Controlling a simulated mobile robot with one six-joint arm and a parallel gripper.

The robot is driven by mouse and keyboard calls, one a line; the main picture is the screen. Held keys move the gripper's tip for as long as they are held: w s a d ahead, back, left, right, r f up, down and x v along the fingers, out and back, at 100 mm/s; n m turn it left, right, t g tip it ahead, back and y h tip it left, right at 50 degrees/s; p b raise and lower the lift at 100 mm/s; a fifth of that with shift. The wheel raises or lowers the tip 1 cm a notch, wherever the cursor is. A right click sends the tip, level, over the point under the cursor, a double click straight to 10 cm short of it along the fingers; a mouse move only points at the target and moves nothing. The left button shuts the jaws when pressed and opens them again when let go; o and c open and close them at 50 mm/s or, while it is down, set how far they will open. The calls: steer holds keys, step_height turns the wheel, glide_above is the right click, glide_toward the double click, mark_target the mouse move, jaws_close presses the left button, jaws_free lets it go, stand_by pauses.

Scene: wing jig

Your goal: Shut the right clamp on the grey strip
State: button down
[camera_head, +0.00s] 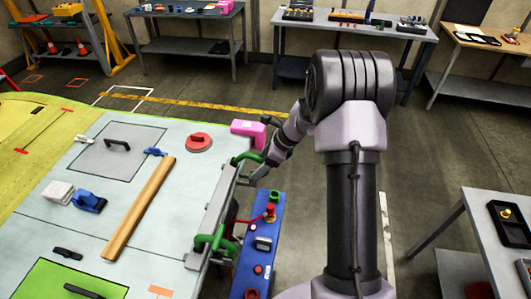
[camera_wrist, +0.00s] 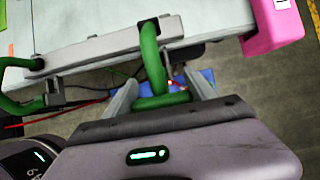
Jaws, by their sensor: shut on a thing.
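The grey strip (camera_head: 212,217) lies along the table's right edge; it also shows in the wrist view (camera_wrist: 95,48). The right clamp (camera_wrist: 151,55), green, sits at the strip's far end near a pink block, also in the head view (camera_head: 246,158). Its upper part reaches over the strip in the wrist view; I cannot tell whether its tip presses on it. My gripper (camera_wrist: 163,98) is shut on the clamp's green lower part, one finger at each side. In the head view my gripper (camera_head: 259,173) is partly hidden. Another green clamp (camera_head: 210,244) is at the strip's near end.
The pink block (camera_head: 249,132) stands at the table corner beside my wrist. A blue bench (camera_head: 262,240) with small items stands below the table edge. On the table (camera_head: 180,215) lie a wooden bar (camera_head: 140,210) and a red disc (camera_head: 198,142). Floor is clear behind my arm.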

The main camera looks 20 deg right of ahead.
mark_target(245, 155)
steer(key=p, duration=0.2)
steer(key=a+r+g+h+p, duration=0.1)
steer(key=p, duration=0.1)
steer(key=shift+w+a+r, duration=0.1)
steer(key=shift+w+r, duration=0.2)
steer(key=shift+w, duration=0.1)
steer(key=a+g+h+p, duration=0.1)
steer(key=p, duration=0.2)
steer(key=shift+w+f+h, duration=0.1)
steer(key=shift+w+h, duration=0.3)
steer(key=shift+w+a+f+g+h+p, duration=0.4)
steer(key=shift+a+g+h+p, duration=0.1)
steer(key=shift+g+h+p, duration=0.25)
steer(key=shift+w+a+f+g+h, duration=0.25)
steer(key=shift+a+g+h, duration=0.1)
steer(key=shift+h, duration=0.4)
steer(key=shift+c, duration=1.4)
jaws_free()
steer(key=shift+r, duration=0.1)
